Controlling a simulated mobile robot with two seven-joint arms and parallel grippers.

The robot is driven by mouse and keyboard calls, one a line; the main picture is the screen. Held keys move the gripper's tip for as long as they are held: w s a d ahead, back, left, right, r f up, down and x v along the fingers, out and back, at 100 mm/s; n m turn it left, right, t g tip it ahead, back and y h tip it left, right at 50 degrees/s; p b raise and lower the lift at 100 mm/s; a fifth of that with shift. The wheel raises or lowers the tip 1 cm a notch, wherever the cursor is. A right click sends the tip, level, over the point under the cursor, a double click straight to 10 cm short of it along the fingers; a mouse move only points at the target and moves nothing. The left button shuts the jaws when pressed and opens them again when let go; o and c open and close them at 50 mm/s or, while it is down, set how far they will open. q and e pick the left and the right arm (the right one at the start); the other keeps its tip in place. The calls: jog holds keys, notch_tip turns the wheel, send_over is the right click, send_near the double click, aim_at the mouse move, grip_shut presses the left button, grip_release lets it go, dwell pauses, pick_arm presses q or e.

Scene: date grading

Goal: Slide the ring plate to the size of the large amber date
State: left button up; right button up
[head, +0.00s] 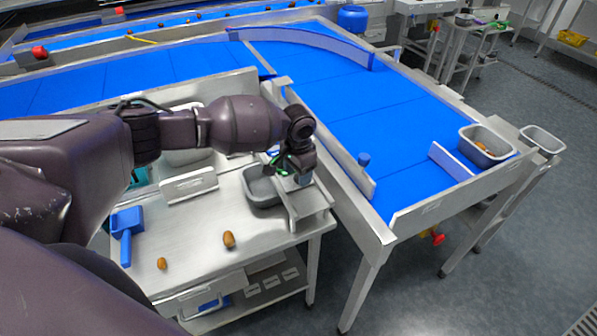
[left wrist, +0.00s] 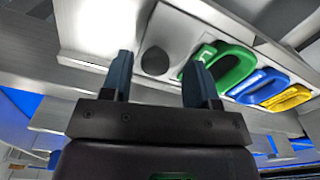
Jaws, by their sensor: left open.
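A larger amber-brown date (head: 229,239) lies on the steel table near its front edge. A smaller amber date (head: 162,263) lies to its left. My left gripper (head: 288,174) is above the table's right end, beside a grey tub. In the left wrist view, the left gripper (left wrist: 160,82) has its fingers apart with nothing clearly held between them. Beyond the fingers is a pale plate (left wrist: 190,28) with a dark round spot and green (left wrist: 232,67), blue (left wrist: 258,84) and yellow (left wrist: 287,98) rings in a row. In the head view my gripper largely hides this plate.
The grey tub (head: 262,190) stands on the table (head: 200,258). A blue scoop (head: 126,232) lies at the left. A wide blue conveyor (head: 340,95) is behind and right, with a metal tub (head: 486,146) at its end.

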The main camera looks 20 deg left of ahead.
pick_arm(q)
notch_tip(320, 180, up, 11)
jog(key=shift+p, duration=0.35)
dwell(0.5)
jog(key=shift+f, duration=0.1)
